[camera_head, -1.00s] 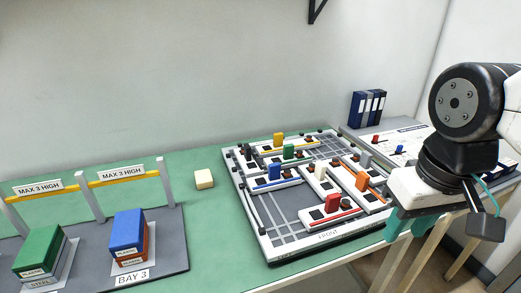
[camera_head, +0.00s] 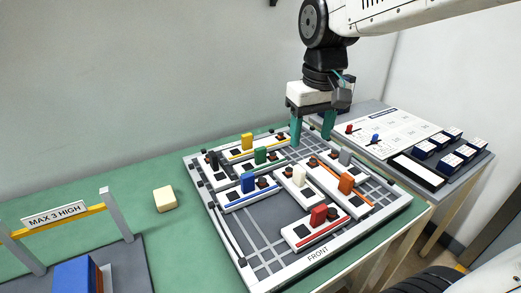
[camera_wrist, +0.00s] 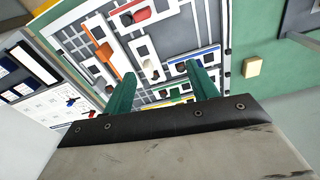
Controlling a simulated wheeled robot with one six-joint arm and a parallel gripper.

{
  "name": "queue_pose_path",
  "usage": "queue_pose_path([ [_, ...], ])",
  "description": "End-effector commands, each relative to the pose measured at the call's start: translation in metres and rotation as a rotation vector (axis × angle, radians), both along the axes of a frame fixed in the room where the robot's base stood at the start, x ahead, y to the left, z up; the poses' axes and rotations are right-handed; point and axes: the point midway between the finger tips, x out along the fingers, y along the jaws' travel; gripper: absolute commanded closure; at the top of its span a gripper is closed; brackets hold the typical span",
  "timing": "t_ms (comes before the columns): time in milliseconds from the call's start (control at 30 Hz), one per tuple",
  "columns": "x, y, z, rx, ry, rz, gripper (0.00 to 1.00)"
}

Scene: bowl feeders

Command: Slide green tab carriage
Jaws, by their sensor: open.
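The green tab carriage (camera_head: 260,155) sits on the tray board (camera_head: 262,222), between the yellow tab carriage (camera_head: 247,141) behind it and the blue tab carriage (camera_head: 248,182) in front of it. My gripper (camera_head: 312,141) is open and empty, fingers pointing down above the board's back right part, to the right of the green tab. In the wrist view my two green fingers (camera_wrist: 155,82) are spread apart over the board.
White (camera_head: 299,175), grey (camera_head: 345,155), orange (camera_head: 346,182) and red (camera_head: 319,214) tabs stand on other carriages. A cream block (camera_head: 164,199) lies left of the board. A side table (camera_head: 385,120) at right holds a printed sheet and dark boxes. A MAX 3 HIGH rack (camera_head: 58,215) stands at far left.

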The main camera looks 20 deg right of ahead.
Motion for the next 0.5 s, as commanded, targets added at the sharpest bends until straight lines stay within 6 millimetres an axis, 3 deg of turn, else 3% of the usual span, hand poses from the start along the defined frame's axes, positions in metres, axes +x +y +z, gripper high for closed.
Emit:
queue_pose_path([
  [33, 0.025, 0.002, -0.005, -0.001, 0.012, 0.010, 0.42],
  [167, 0.083, 0.005, -0.019, -0.002, 0.027, 0.035, 0.42],
  [300, 0.144, 0.010, -0.046, -0.003, 0.043, 0.063, 0.42],
  [500, 0.216, 0.017, -0.095, -0.003, 0.060, 0.096, 0.42],
])
